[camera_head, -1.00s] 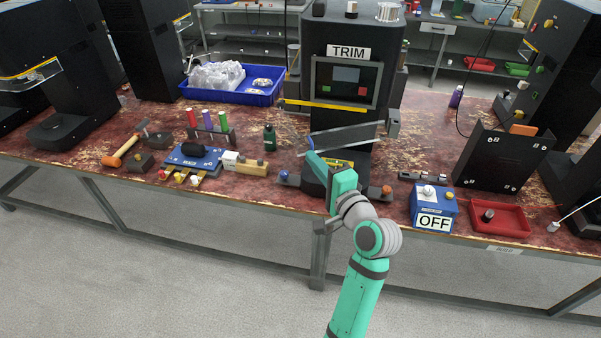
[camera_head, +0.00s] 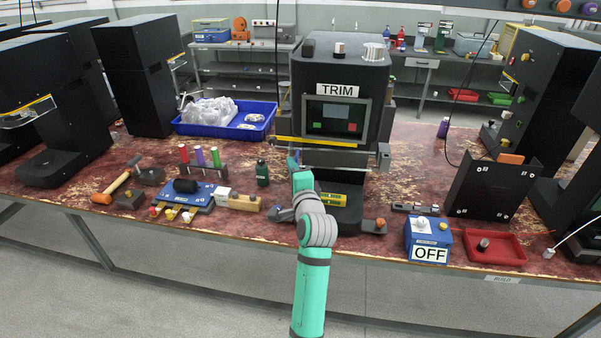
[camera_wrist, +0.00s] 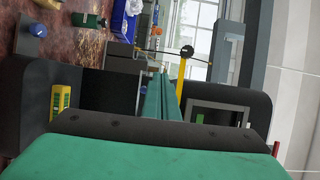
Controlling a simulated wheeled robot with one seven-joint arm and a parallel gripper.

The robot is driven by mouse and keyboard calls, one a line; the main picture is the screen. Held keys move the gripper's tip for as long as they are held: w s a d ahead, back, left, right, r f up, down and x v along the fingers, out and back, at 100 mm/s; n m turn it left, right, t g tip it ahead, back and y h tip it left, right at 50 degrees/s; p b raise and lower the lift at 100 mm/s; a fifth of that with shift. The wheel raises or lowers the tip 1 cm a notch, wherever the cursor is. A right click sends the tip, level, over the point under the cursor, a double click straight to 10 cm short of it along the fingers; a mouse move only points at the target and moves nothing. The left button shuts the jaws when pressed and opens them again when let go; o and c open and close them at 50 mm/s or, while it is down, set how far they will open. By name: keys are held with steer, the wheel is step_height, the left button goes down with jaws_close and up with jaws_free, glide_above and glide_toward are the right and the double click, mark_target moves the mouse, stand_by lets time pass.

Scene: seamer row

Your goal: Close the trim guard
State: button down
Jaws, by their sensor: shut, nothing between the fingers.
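The trim machine (camera_head: 340,72) is black, with a TRIM label and a small display on its front. What looks like its guard has a yellow strip (camera_head: 335,142) running across below the display, with a grey bar below. The yellow strip (camera_wrist: 182,80) also shows in the wrist view, close beside my fingers. The space above the base is uncovered. My gripper (camera_head: 293,160) is shut and empty at the machine's left front. Its green fingers (camera_wrist: 160,96) point past the machine front in the wrist view. I cannot tell whether they touch the guard.
A blue fixture (camera_head: 184,193), a wooden block (camera_head: 243,202) and a green bottle (camera_head: 262,172) stand left. A blue crate (camera_head: 190,128) is behind.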

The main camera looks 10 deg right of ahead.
steer(key=shift+w, duration=0.55)
steer(key=s+a, duration=0.7)
steer(key=s, duration=0.5)
steer(key=s+d+f+n+g+h, duration=0.15)
steer(key=s+f+n, duration=0.65)
steer(key=s+f, duration=1.4)
steer(key=s+a+f+n, duration=0.1)
steer(key=s+a+n, duration=0.2)
steer(key=s, duration=2.4)
steer(key=n, duration=0.5)
steer(key=shift+s+a+n+g, duration=0.15)
steer(key=shift+s+n+g, duration=0.2)
steer(key=shift+n, duration=0.05)
